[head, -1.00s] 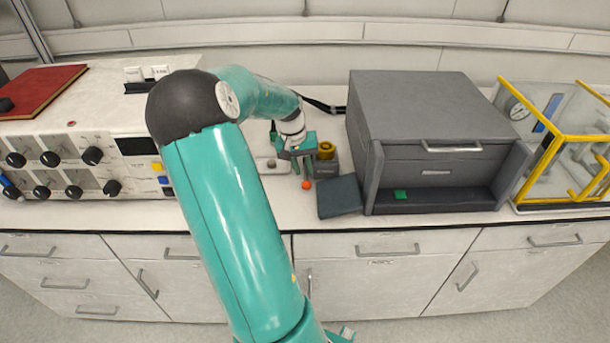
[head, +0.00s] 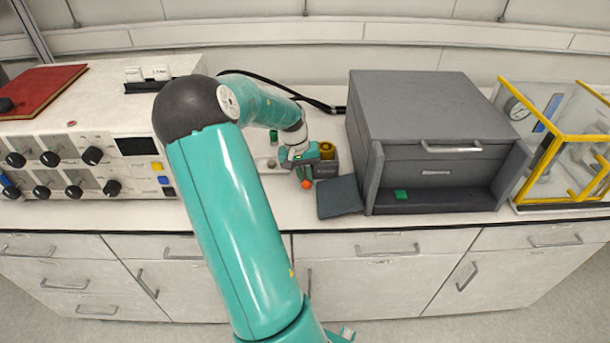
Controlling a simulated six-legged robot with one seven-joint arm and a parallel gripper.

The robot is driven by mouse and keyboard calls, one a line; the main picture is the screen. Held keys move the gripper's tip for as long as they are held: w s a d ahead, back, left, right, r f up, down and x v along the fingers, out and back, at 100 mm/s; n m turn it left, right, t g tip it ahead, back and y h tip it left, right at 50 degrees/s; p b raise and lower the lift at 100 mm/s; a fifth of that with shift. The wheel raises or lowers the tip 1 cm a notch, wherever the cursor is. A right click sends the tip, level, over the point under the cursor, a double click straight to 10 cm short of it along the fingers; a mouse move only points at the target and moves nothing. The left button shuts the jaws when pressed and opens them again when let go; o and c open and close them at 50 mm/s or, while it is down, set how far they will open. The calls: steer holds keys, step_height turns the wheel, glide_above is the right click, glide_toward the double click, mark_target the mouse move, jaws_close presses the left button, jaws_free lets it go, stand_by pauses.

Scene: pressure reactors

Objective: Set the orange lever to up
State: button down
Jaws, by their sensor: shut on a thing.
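The orange lever shows as a small round orange knob (head: 307,185) at the front of a small dark device on the bench, left of the large grey box. My gripper (head: 304,178) is low at this device, right behind and above the orange knob. Its jaws are shut on the lever, with the knob sticking out at the tips. A yellow-brown round cap (head: 327,150) sits on top of the device, just right of my gripper. The lever's shaft is hidden by my gripper.
A large grey box (head: 430,110) with a handle stands to the right, with a dark flat panel (head: 339,197) before it. A control unit (head: 90,150) with knobs stands on the left. A yellow-framed clear case (head: 560,140) is at the far right. Small items lie behind my gripper.

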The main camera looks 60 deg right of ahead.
steer(key=shift+r+g+y, duration=0.35)
steer(key=shift+g+y, duration=0.05)
steer(key=shift+y, duration=0.2)
steer(key=c, duration=1.7)
jaws_free()
steer(key=shift+r, duration=0.1)
